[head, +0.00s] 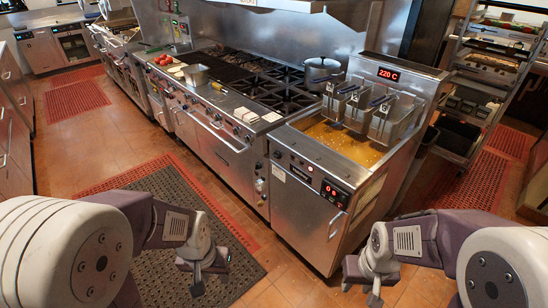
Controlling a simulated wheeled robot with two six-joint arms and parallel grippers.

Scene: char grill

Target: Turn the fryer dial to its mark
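The fryer (306,212) is the steel cabinet right of the range, with golden oil in its top. A red-lit display on its back reads 220 C (389,74). Its slanted front panel (300,171) carries a black unit with red-lit characters (334,193) and small dark controls at the left end. I cannot clearly make out the dial or its mark at this size. My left gripper (197,278) hangs over the floor mat, left of the fryer and apart from it. My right gripper (372,290) is low in front of the fryer, right of its door. Finger openings are unclear.
Wire fryer baskets (383,122) hang over the oil. A range (216,130) with a pot (321,73) stands left of the fryer. A wheeled rack (482,85) stands at right.

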